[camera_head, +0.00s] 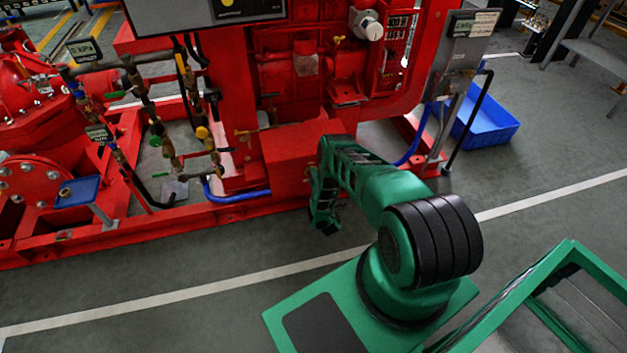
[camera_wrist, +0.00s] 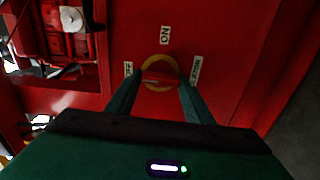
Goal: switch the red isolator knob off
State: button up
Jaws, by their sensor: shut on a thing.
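The red isolator knob (camera_wrist: 160,76) sits in a yellow ring (camera_wrist: 161,60) on a red panel in the wrist view. A white ON label (camera_wrist: 165,35) is above it, an OFF label (camera_wrist: 128,69) is to its left, and another label (camera_wrist: 197,69) is to its right, too small to read surely. My gripper (camera_wrist: 161,84) has one finger on each side of the knob and is shut on it. The fingers partly hide the knob and the lower ring. In the head view my gripper (camera_head: 325,215) is beside the red pumpset, and the knob cannot be made out.
The red pumpset frame (camera_head: 240,207) runs along the floor beside my arm. Pipes and valves (camera_head: 165,130) stand to the left. A blue bin (camera_head: 485,120) is on the floor at the back right. Floor with a white line (camera_head: 210,288) lies clear in front.

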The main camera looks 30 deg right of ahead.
jog(key=shift+a+f, duration=0.15)
jog(key=shift+a, duration=0.1)
jog(key=o, duration=0.9)
jog(key=shift+o, duration=0.7)
jog(key=shift+d, duration=0.15)
jog(key=shift+s, duration=0.1)
jog(key=v, duration=1)
jog(key=shift+s, duration=0.3)
